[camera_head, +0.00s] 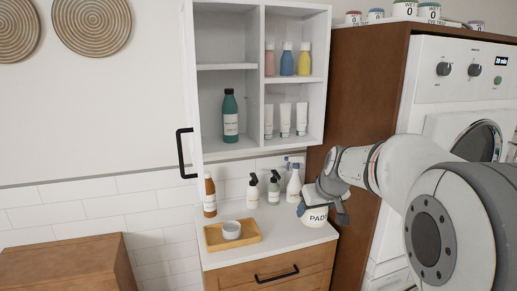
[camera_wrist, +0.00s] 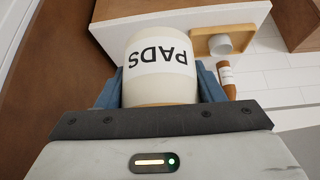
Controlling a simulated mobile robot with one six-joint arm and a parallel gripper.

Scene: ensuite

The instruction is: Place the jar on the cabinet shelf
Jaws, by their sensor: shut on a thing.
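The jar (camera_head: 316,216) is cream-coloured with a white label reading PADS. It is over the right part of the counter, partly hidden by my gripper (camera_head: 326,195) in the head view. In the wrist view the jar (camera_wrist: 160,62) lies between the two fingers of my gripper (camera_wrist: 160,88), which is shut on it. I cannot tell whether it touches the counter. The white wall cabinet (camera_head: 260,72) is above the counter with its door open at the left. A green bottle (camera_head: 230,116) stands on its lower left shelf. The upper left compartment (camera_head: 224,38) looks empty.
On the counter (camera_head: 275,233) stand a brown bottle (camera_head: 210,196), a wooden tray (camera_head: 233,243) with a grey cup (camera_head: 231,230), pump bottles (camera_head: 263,189) and a spray bottle (camera_head: 294,184). Small bottles and tubes (camera_head: 286,120) fill the right compartments. A tall wooden side panel (camera_head: 360,90) stands at right.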

